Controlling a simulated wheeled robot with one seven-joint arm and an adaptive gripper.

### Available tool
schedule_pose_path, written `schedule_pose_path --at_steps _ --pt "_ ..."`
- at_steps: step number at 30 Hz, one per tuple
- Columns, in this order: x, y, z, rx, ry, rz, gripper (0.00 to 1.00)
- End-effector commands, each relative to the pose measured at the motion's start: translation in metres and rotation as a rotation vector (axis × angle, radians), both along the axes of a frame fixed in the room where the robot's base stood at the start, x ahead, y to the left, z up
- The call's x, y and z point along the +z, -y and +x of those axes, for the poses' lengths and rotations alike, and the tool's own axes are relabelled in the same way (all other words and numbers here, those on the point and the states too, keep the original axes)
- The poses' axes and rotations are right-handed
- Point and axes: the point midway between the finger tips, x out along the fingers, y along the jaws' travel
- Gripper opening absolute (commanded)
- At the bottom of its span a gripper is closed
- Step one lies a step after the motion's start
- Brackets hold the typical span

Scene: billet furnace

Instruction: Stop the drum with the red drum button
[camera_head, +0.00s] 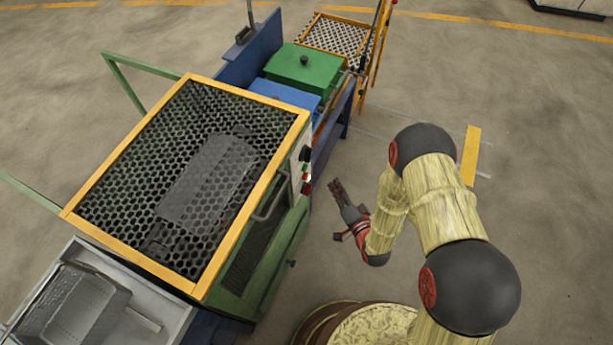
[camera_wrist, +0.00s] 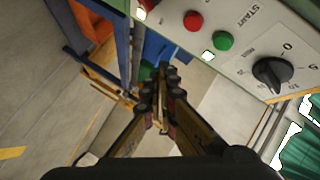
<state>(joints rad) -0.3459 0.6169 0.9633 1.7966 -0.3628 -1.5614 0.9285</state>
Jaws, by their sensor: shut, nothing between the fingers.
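The red button (camera_wrist: 193,20) is a round cap on a pale control panel (camera_wrist: 239,62) in the wrist view. A green button (camera_wrist: 223,41) sits beside it, with a black rotary knob (camera_wrist: 271,73) further right. In the head view the small panel is on the machine's right side, with the red button (camera_head: 308,188) low on it. My gripper (camera_head: 335,185) is to the right of the panel, apart from it. In the wrist view its fingers (camera_wrist: 164,72) are shut and empty, below and left of the red button. The drum (camera_head: 210,180) shows dimly under a mesh guard.
The yellow-framed mesh guard (camera_head: 283,137) covers the machine top. A grey tray (camera_head: 167,306) stands at lower left. Blue and green equipment (camera_head: 305,67) stands behind the machine. A round container (camera_head: 372,326) is at the bottom.

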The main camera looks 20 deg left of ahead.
Motion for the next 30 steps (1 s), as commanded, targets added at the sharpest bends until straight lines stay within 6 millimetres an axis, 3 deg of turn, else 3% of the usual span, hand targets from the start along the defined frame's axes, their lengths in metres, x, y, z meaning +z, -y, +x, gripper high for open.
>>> schedule_pose_path --at_steps 9,15,30 --pt "0.001 -0.044 0.002 0.003 0.002 0.002 0.00" --pt "0.000 -0.060 0.005 0.001 0.002 0.001 0.00" --pt "0.000 -0.066 0.005 0.000 0.000 0.000 0.00"
